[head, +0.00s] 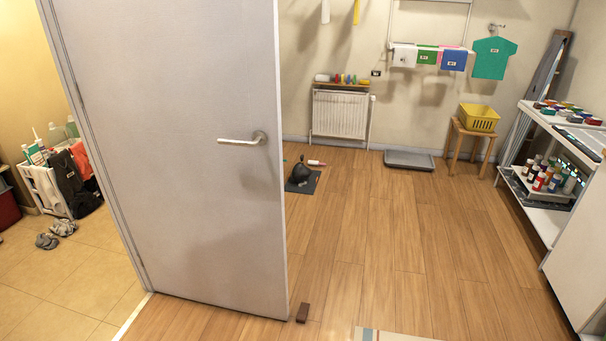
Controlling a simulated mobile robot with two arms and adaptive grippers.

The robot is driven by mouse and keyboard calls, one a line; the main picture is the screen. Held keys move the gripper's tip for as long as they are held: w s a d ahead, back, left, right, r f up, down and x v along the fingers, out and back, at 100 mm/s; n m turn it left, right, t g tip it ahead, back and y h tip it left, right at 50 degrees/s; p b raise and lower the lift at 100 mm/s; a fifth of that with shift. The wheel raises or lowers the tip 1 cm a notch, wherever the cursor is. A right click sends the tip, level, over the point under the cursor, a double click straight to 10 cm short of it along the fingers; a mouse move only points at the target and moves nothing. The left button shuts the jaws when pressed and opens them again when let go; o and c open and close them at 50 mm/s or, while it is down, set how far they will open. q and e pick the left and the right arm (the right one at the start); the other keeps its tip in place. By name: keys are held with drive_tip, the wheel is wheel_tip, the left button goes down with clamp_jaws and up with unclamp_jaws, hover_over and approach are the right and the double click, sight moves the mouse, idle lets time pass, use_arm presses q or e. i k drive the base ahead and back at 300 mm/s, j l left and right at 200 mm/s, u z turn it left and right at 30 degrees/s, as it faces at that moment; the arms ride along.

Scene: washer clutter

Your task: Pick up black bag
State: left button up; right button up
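A small black, rounded bag-like object (300,172) sits on a dark mat (313,182) on the wooden floor, just past the free edge of the door. It looks like the black bag, but it is small and far off, so I cannot be sure. Part of the mat is hidden behind the door. Neither of my grippers is in view.
A grey door (190,220) stands open, blocking the left centre. A brown block (303,313) lies at its foot. A wooden stool (470,141) with a yellow basket (478,118) and a white shelf (548,216) stand right. Mid-floor is clear.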

sight(300, 172)
drive_tip(key=i+l+z, duration=0.25)
drive_tip(key=i, duration=0.25)
drive_tip(key=i+l+z, duration=0.25)
drive_tip(key=i+l, duration=0.15)
drive_tip(key=i+l+z, duration=0.15)
drive_tip(key=i+z, duration=0.15)
drive_tip(key=i, duration=0.35)
drive_tip(key=i+z, duration=0.25)
drive_tip(key=i, duration=0.3)
drive_tip(key=i+j+u, duration=0.2)
drive_tip(key=i, duration=0.35)
drive_tip(key=i+l+u, duration=0.1)
drive_tip(key=i+u, duration=0.15)
drive_tip(key=i, duration=0.25)
drive_tip(key=i+l+u, duration=0.2)
drive_tip(key=i, duration=0.35)
drive_tip(key=i+l+u, duration=0.2)
drive_tip(key=i, duration=0.3)
drive_tip(key=j, duration=0.1)
